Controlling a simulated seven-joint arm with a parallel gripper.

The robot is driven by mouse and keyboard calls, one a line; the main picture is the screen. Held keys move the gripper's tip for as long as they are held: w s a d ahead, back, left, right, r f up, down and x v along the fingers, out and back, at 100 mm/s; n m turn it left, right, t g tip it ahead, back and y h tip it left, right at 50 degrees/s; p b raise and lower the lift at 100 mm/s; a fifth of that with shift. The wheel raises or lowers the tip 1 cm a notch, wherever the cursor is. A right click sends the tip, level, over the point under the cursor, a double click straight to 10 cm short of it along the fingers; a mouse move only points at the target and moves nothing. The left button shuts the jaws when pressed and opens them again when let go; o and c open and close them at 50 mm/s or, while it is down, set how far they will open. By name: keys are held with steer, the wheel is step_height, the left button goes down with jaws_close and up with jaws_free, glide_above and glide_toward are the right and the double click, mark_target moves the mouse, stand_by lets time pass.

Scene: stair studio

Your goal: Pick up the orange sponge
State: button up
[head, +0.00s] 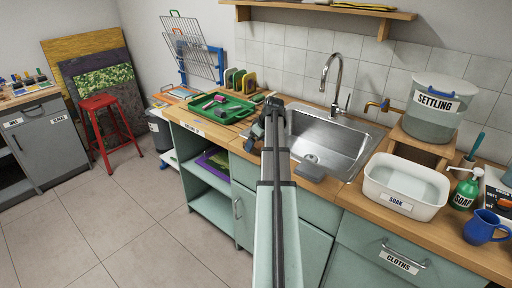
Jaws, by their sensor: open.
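I cannot clearly pick out an orange sponge. Several upright sponge-like blocks (239,79), yellowish and green, stand in a row against the wall behind the green tray. One or more may be orange, but they are too small to tell. My gripper (257,128) is at the left edge of the sink, right of the tray. It is seen from behind and partly hidden by my arm; its jaws are open, and I see nothing held between them.
The green tray (236,111) holds small pink and dark items. The steel sink (335,132) has a tall faucet (335,75). Right of it are a white soak tub (405,205), a settling bucket (437,110), a soap bottle (466,190) and a blue jug (484,227). A wall shelf (320,10) hangs above.

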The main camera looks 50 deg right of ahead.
mark_target(257, 143)
steer(key=shift+c, duration=0.5)
steer(key=c, duration=1.1)
step_height(257, 143, up, 10)
steer(key=shift+r, duration=0.25)
